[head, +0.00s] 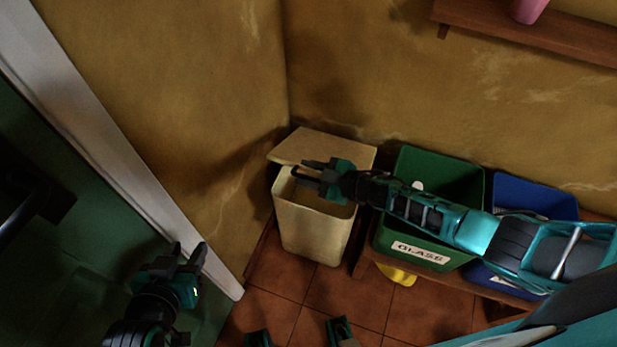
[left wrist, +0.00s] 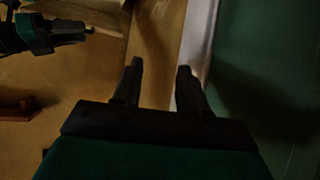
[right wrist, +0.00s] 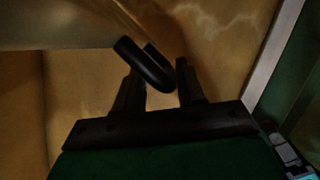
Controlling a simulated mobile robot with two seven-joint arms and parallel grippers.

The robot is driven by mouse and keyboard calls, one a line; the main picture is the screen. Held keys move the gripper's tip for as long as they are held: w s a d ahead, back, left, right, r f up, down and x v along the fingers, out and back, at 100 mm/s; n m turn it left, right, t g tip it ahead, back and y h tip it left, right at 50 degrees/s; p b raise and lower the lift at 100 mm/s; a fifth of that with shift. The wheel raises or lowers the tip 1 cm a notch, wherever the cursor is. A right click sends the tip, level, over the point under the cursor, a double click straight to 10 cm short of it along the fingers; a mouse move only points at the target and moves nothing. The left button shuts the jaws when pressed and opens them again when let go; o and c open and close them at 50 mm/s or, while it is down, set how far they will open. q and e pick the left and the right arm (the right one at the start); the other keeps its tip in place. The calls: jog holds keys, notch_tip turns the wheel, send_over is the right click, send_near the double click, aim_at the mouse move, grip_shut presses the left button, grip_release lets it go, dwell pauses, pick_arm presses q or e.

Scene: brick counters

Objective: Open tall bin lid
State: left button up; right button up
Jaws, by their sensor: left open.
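The tall cream bin (head: 312,230) stands in the corner. Its flat cream lid (head: 325,146) is raised at the back, and the bin's opening shows below it. My right gripper (head: 305,172) is over the opening, just below the lid in the head view. In the right wrist view, a dark curved handle (right wrist: 147,66) lies at and between the right gripper's (right wrist: 160,72) parted fingertips; I cannot tell whether they touch. My left gripper (head: 193,252) is open and empty, left of the bin; it also shows in the left wrist view (left wrist: 160,72).
A green bin labelled GLASS (head: 420,250) and a blue bin (head: 535,197) stand right of the tall bin on a low wooden bench. A white door frame (head: 130,170) is at the left. A wall shelf (head: 540,35) is above. Tiled floor (head: 270,310) lies in front.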

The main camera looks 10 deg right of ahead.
dwell(0.3)
jog(key=shift+s+d+r+p, duration=0.15)
jog(key=shift+s+d+p, duration=0.1)
jog(key=shift+p, duration=0.15)
jog(key=shift+s+d+r+p, duration=0.25)
jog(key=shift+s+d+p, duration=0.1)
jog(key=shift+s+d, duration=0.05)
jog(key=shift+p+v, duration=0.55)
jog(key=shift+v, duration=0.3)
jog(key=shift+p+v, duration=0.5)
jog(key=shift+v, duration=0.35)
pick_arm(q)
jog(key=shift+y, duration=0.3)
jog(key=shift+s+a+r+p, duration=0.15)
jog(key=shift+a+r+p, duration=0.15)
jog(key=shift+r+p, duration=0.45)
jog(key=shift+s+a+r+p, duration=0.15)
jog(key=shift+a+r+p, duration=0.2)
jog(key=shift+r+p, duration=0.35)
jog(key=shift+s+a+r+p, duration=0.15)
jog(key=shift+a+r+p, duration=0.25)
jog(key=shift+r, duration=0.5)
pick_arm(e)
jog(key=v, duration=0.9)
jog(key=shift+s, duration=0.15)
pick_arm(q)
jog(key=shift+d, duration=0.1)
pick_arm(e)
jog(key=shift+d, duration=0.15)
